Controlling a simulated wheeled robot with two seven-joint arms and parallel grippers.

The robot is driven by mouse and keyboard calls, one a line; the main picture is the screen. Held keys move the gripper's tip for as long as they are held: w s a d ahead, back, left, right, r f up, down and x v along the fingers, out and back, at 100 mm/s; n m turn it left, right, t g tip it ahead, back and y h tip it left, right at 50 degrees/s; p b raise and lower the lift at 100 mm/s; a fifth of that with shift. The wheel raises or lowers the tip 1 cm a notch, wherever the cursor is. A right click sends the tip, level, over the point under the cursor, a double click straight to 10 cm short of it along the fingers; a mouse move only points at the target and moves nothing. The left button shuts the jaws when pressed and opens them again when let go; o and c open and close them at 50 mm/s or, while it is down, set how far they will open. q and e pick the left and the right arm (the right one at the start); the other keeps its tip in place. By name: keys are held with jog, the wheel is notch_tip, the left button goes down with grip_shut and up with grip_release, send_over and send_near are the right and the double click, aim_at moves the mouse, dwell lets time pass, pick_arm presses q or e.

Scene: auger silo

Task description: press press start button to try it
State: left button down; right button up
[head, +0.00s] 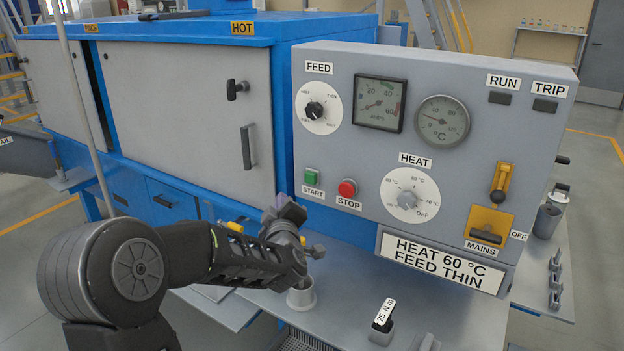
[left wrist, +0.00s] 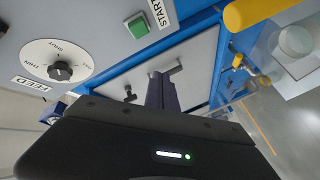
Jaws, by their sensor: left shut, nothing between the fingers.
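The green START button (head: 308,179) is on the lower left of the grey control panel (head: 375,228), beside the red STOP button (head: 347,188). In the left wrist view, the START button (left wrist: 136,26) is near the top, next to its label. My left gripper (head: 284,204) is just below and left of the START button in the head view. It is shut and empty. My right gripper is not in view.
The panel also carries a FEED knob (head: 315,108), a HEAT knob (head: 409,196), two gauges, dark RUN (head: 499,98) and TRIP (head: 545,106) lamps and a yellow MAINS lever (head: 501,183). A blue cabinet with a black handle (head: 249,147) stands left.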

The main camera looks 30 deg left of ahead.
aim_at(311, 178)
pick_arm(q)
jog(key=shift+a, duration=0.1)
jog(key=shift+w, duration=0.1)
jog(key=w+p, duration=0.2)
jog(key=w, duration=0.6)
jog(key=shift+w, duration=0.35)
jog(key=shift+a, duration=0.1)
dwell(1.7)
jog(key=shift+w, duration=0.4)
